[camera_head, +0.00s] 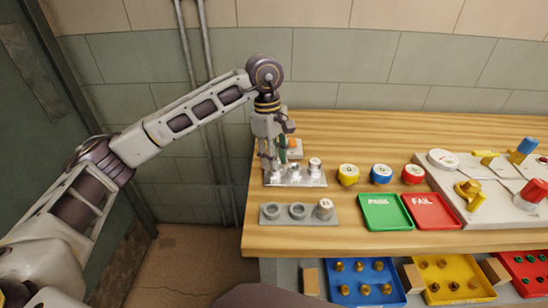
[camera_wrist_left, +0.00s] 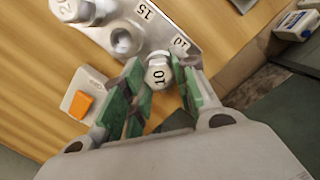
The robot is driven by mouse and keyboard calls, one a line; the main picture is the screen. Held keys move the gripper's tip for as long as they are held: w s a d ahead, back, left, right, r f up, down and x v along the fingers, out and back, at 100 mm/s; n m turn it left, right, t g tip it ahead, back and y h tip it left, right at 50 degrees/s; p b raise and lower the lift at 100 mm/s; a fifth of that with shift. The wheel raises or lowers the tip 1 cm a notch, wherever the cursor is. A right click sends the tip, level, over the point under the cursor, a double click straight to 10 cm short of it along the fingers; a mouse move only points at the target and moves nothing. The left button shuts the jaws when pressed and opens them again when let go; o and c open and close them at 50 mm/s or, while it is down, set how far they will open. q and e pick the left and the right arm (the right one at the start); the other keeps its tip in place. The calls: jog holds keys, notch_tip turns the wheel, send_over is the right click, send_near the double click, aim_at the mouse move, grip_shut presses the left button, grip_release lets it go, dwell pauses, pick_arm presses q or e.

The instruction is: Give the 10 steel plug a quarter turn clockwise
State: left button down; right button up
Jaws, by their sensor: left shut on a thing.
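The steel plug marked 10 (camera_wrist_left: 158,76) stands at one end of the steel plate (camera_wrist_left: 176,24), beside the plate's own 10 label. My left gripper (camera_head: 271,165) points down over the left end of that plate (camera_head: 310,183) in the head view. Its green fingers are shut on the 10 plug, one on either side, with the plug's numbered top visible between them. In the head view the gripper hides this plug. Another plug (camera_head: 315,165) stands at the plate's right end. The right gripper is out of view.
A grey block (camera_head: 281,220) with a plug (camera_head: 324,206) lies in front. Yellow, blue and red round pieces (camera_head: 381,174), a green PASS tray (camera_head: 385,225) and a red FAIL tray (camera_head: 430,223) are to the right. A white box with an orange part (camera_wrist_left: 84,105) is close to the gripper.

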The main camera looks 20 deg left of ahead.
pick_arm(q)
jog(key=shift+f, duration=0.25)
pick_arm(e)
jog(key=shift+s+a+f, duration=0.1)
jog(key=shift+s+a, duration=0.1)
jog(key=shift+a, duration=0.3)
pick_arm(q)
jog(key=c, duration=1)
grip_release()
jog(key=shift+c, duration=0.2)
jog(key=shift+r, duration=0.1)
jog(key=shift+w, duration=0.1)
jog(key=o, duration=0.3)
jog(key=shift+r, duration=0.1)
jog(key=shift+r+p, duration=2.45)
jog(key=shift+r, duration=1.55)
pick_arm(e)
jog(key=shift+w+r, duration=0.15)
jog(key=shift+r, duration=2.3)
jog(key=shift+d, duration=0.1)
pick_arm(q)
notch_tip(320, 180, up, 9)
jog(key=p, duration=0.9)
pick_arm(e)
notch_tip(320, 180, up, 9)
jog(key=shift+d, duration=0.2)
